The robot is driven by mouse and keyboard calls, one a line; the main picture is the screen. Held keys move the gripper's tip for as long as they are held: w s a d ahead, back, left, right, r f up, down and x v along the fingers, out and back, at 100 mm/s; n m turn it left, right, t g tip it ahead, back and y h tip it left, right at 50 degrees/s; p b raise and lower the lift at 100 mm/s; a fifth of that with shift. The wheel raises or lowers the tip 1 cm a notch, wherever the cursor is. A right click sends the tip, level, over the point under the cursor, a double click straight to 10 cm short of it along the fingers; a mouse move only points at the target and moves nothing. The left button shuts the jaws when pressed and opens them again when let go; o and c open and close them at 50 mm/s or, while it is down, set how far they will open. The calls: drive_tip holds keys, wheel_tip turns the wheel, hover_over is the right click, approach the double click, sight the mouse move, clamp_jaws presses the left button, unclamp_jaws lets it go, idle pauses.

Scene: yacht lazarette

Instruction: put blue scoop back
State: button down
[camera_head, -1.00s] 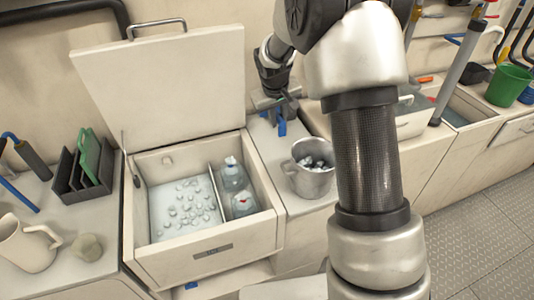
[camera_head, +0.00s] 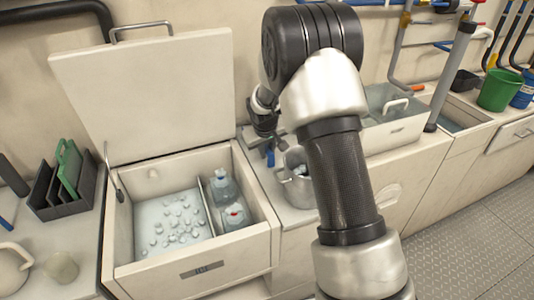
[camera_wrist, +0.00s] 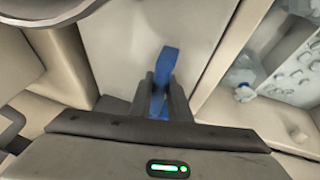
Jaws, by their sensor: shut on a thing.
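My gripper (camera_wrist: 161,98) is shut on a blue scoop (camera_wrist: 165,65), and a narrow blue part sticks out beyond the fingertips in the wrist view. The rest of the scoop is hidden by the fingers. In the head view, the scoop (camera_head: 270,157) is a small blue patch below my dark gripper (camera_head: 268,143). They are over the pale counter strip between the open icebox (camera_head: 190,268) and the steel bucket (camera_head: 302,192). I cannot tell whether the scoop touches the counter.
The icebox lid (camera_head: 150,95) stands raised. Inside are ice cubes and clear bottles (camera_head: 222,188). A dark rack (camera_head: 60,195) with a green board stands left. My arm partly covers the bucket.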

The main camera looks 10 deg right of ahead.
drive_tip(key=shift+f, duration=0.1)
drive_tip(key=shift+f, duration=0.15)
drive_tip(key=c, duration=1.7)
unclamp_jaws()
drive_tip(key=shift+o, duration=0.2)
